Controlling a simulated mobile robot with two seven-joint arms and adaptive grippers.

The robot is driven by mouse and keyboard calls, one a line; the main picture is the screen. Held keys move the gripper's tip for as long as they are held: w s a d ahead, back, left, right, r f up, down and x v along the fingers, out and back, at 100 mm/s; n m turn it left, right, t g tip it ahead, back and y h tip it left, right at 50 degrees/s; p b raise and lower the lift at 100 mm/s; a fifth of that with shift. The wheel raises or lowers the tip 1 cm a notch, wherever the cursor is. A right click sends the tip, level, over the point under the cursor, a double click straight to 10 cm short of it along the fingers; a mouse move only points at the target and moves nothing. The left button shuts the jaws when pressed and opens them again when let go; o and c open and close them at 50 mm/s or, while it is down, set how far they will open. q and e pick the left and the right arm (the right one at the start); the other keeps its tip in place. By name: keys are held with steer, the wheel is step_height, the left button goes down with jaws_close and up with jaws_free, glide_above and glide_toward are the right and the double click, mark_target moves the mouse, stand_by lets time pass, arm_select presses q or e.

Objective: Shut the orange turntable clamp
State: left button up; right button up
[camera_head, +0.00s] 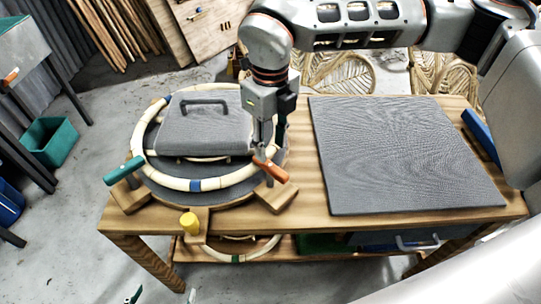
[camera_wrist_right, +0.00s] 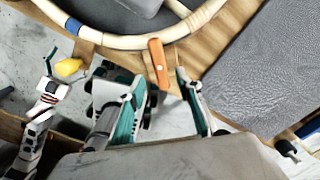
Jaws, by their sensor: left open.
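The orange turntable clamp (camera_head: 270,170) sits on a wooden block at the front right of the round turntable (camera_head: 180,190). Its handle slants outward, down to the right, in the head view. My right gripper (camera_head: 266,146) points down just above and behind it. In the right wrist view the orange handle (camera_wrist_right: 158,64) lies ahead of and between the spread fingers of my right gripper (camera_wrist_right: 164,88). The fingers look apart and empty; I cannot tell whether they touch the handle. The tips of my left gripper (camera_head: 162,296) show apart at the bottom edge, away from the table.
A pale rattan ring (camera_head: 212,184) and a grey block with a handle (camera_head: 203,134) are on the turntable. A teal clamp (camera_head: 124,171) is at the left, a yellow knob (camera_head: 188,222) in front. A grey mat (camera_head: 400,155) covers the table's right side.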

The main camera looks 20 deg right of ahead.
step_height(320, 180, up, 5)
steer(key=shift+r, duration=0.2)
stand_by(0.6)
